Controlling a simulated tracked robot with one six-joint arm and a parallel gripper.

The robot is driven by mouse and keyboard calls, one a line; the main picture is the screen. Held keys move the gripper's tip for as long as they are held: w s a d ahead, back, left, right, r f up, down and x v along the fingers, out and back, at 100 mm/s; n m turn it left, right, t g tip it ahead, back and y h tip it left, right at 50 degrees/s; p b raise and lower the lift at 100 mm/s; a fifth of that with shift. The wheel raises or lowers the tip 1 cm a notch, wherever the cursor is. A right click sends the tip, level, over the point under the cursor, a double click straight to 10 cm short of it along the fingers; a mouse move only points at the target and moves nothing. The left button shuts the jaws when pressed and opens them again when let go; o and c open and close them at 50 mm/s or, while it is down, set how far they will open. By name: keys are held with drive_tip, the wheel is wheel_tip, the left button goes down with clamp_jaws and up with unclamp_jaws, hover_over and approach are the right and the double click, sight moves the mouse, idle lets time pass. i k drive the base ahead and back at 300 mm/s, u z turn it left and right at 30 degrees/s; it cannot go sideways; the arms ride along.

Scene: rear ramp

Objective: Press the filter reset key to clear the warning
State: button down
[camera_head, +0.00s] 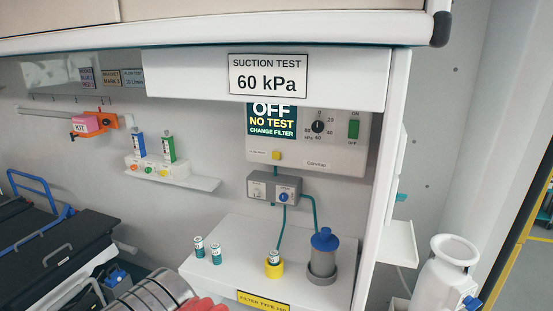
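The suction unit (340,160) is a pale wall box under the "SUCTION TEST 60 kPa" sign (268,76). Its display (272,120) reads "OFF", "NO TEST", "CHANGE FILTER". No fingertips can be made out, and nothing there is near the key.
Below, a white counter (225,270) carries small teal-and-white cylinders (215,253), a yellow holder (275,268) with one in it, and a blue-capped canister (323,255). A grey valve block (274,188) has teal hoses. A shelf (200,183) juts out left.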

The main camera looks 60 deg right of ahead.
sight(275, 154)
drive_tip(key=z, duration=0.05)
drive_tip(key=i, duration=1)
drive_tip(key=u, duration=0.05)
